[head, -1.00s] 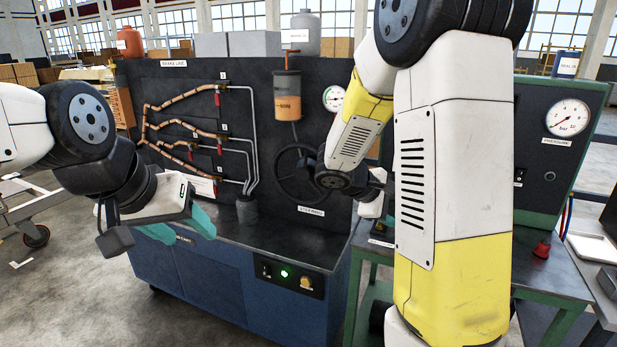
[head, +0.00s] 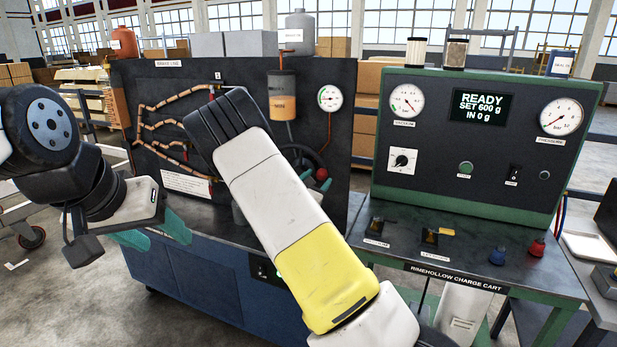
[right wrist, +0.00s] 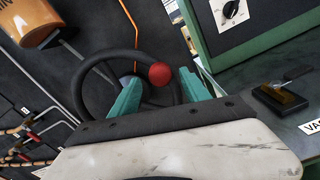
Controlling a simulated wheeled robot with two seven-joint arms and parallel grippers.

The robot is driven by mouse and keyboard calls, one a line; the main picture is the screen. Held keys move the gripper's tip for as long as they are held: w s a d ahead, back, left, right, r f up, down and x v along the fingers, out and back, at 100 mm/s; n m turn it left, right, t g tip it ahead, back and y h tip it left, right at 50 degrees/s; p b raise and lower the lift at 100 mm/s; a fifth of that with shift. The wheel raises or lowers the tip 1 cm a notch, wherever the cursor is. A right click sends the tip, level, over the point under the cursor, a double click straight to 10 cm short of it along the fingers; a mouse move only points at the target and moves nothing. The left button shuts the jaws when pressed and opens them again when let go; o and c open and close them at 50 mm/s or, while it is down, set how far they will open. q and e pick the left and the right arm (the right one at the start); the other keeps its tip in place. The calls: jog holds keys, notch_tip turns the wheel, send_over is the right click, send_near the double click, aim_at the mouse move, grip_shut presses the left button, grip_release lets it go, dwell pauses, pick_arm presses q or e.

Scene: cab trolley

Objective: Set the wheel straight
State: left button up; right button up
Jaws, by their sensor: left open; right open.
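The black steering wheel (head: 300,148) is mounted on the dark upright panel, partly hidden behind my right arm in the head view. Its round red knob (head: 321,173) shows at the right side of the rim. In the right wrist view the wheel (right wrist: 79,88) faces me and the red knob (right wrist: 160,74) appears between the teal fingers of my right gripper (right wrist: 159,92). The fingers are open and apart from each other; I cannot tell whether they touch the knob. My left gripper (head: 155,236) is open and empty, left of the wheel in front of the blue bench.
A green charge cart (head: 480,140) with gauges and a display stands at the right. Copper brake lines (head: 160,125) run across the panel left of the wheel. An orange canister (head: 282,98) hangs above the wheel. The bench top (head: 215,228) is mostly clear.

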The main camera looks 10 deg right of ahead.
aim_at(320, 176)
jog(key=shift+x, duration=1.6)
grip_shut()
